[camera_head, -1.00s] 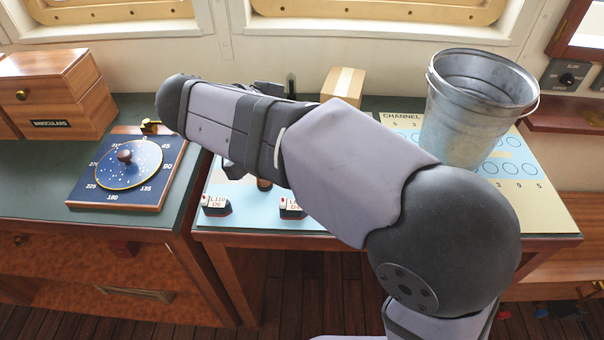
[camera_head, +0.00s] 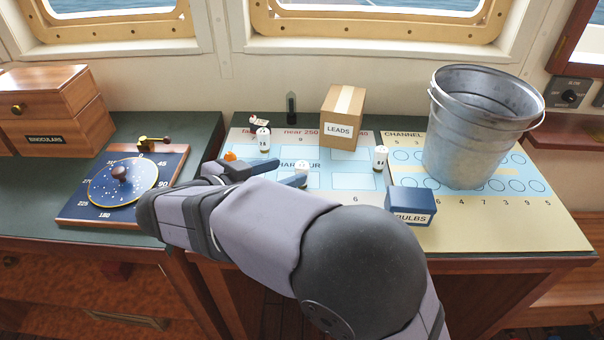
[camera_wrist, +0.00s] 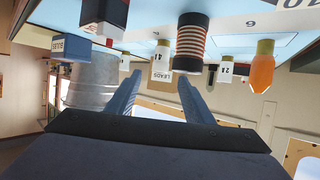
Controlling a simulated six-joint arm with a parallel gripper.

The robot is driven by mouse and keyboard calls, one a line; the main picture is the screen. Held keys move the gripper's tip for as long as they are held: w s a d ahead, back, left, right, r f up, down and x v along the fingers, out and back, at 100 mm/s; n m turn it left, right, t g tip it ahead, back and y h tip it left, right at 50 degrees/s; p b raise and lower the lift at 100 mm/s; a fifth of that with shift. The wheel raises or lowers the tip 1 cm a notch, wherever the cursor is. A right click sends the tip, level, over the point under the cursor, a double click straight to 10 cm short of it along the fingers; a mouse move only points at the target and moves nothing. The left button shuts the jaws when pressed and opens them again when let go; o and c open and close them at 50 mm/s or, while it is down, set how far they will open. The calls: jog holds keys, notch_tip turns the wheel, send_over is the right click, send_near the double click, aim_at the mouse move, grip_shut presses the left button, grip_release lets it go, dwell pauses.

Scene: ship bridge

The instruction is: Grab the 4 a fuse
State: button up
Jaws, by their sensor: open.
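Small white labelled cylinders stand on the chart-like table top. In the head view one stands right of the box marked LEADS, and its label looks like 4 A (camera_head: 380,158). Another white cylinder (camera_head: 263,139) stands at the back left, and a third (camera_head: 302,168) is by my fingertips, partly hidden. Their small labels are hard to read. My gripper (camera_head: 287,168) is open over the table, pointing right. In the wrist view, my fingers (camera_wrist: 160,82) are apart, with pale things showing between them and nothing visibly held.
The LEADS box (camera_head: 342,118) stands behind, the blue BULBS box (camera_head: 411,205) front right, and a metal bucket (camera_head: 474,135) at right. A striped cylinder (camera_wrist: 191,40) and an orange-and-yellow item (camera_wrist: 262,75) are near in the wrist view. A star dial (camera_head: 122,183) lies left.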

aim_at(297, 168)
jog(key=shift+p+x, duration=1.25)
jog(key=shift+x, duration=2.45)
jog(key=shift+f, duration=0.1)
jog(key=c, duration=1.1)
